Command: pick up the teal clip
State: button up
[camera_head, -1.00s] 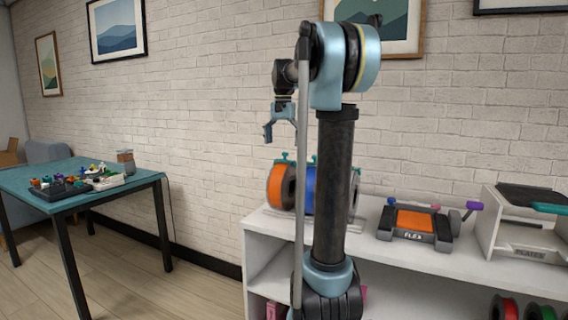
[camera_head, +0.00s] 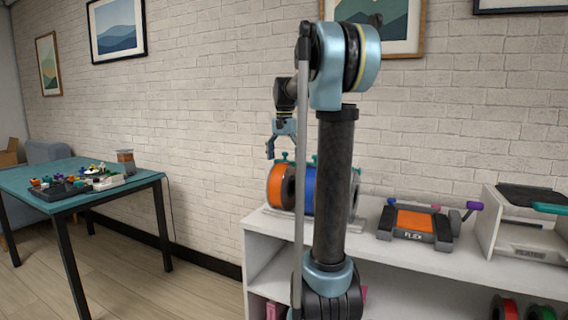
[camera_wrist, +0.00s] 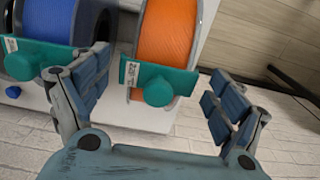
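Teal clips sit across the tops of filament spools. In the wrist view, one teal clip (camera_wrist: 160,82) with a round knob and a small white label is on the orange spool (camera_wrist: 167,40). A second teal clip (camera_wrist: 45,62) is on the blue spool (camera_wrist: 45,20) to its left. My gripper (camera_wrist: 155,80) is open and empty, its blue-padded fingers on either side of the orange spool's clip in this view. In the head view, my gripper (camera_head: 278,147) hangs just above the orange spool (camera_head: 276,187). Contact cannot be told.
The spools stand on a white shelf unit (camera_head: 400,254) by a brick wall. To the right are a grey and orange FLEX device (camera_head: 414,222) and a white rack (camera_head: 525,230). A teal-topped table (camera_head: 120,181) with small parts stands at left.

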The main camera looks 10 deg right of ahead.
jog(key=c, duration=0.5)
jog(key=shift+o, duration=0.2)
jog(key=shift+r, duration=0.1)
notch_tip(320, 180, up, 9)
jog(key=shift+a+f+h, duration=0.1)
jog(key=shift+f+h, duration=0.3)
jog(key=shift+f, duration=3)
